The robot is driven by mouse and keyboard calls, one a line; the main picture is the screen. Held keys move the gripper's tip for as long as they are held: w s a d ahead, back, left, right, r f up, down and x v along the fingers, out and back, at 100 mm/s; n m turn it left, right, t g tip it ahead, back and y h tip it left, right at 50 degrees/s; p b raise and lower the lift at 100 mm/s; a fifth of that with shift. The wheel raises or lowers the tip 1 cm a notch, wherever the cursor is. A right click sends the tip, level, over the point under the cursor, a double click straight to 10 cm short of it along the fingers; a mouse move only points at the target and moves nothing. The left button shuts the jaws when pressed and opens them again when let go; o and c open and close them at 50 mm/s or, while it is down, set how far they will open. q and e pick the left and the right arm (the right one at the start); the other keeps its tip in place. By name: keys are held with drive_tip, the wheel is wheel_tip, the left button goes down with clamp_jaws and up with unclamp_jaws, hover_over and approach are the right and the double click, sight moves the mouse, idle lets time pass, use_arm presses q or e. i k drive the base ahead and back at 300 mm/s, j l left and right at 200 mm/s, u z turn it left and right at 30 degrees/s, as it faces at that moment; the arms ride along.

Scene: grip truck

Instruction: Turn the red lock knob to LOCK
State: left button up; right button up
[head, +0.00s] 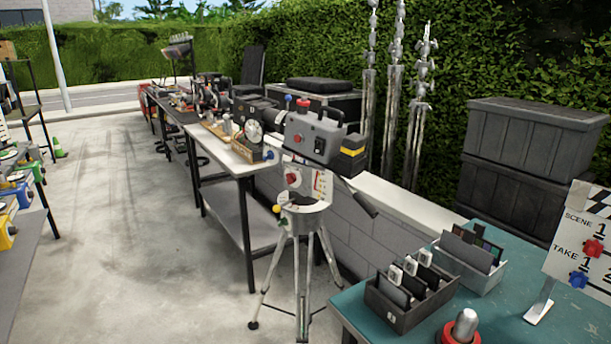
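A grey film camera (318,137) stands on a tripod (306,222) in the middle of the view. A round red knob (293,180) sits on the pale panel (310,178) below the camera. Small markings show on this panel, but they are too small to read, so I cannot tell whether the knob points to LOCK. Smaller red parts show on the camera's top and side. A clapperboard (562,235) at the right edge carries a red star-shaped knob (593,247) and a blue one (578,279). Neither of my grippers is in view.
A teal table (495,318) at the lower right holds grey boxes of cards (408,317) and a red-based knob (462,328). Workbenches with equipment line the wall behind the tripod. A shelf (22,240) stands at left. The concrete floor (120,230) between is clear.

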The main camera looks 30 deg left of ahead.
sight(291, 177)
drive_tip(key=i+j+z, duration=0.1)
drive_tip(key=j, duration=0.6)
drive_tip(key=i+j+z, duration=0.15)
drive_tip(key=j, duration=0.6)
drive_tip(key=i+j+z, duration=0.1)
drive_tip(key=j, duration=0.6)
drive_tip(key=i+j+z, duration=0.15)
drive_tip(key=j, duration=0.6)
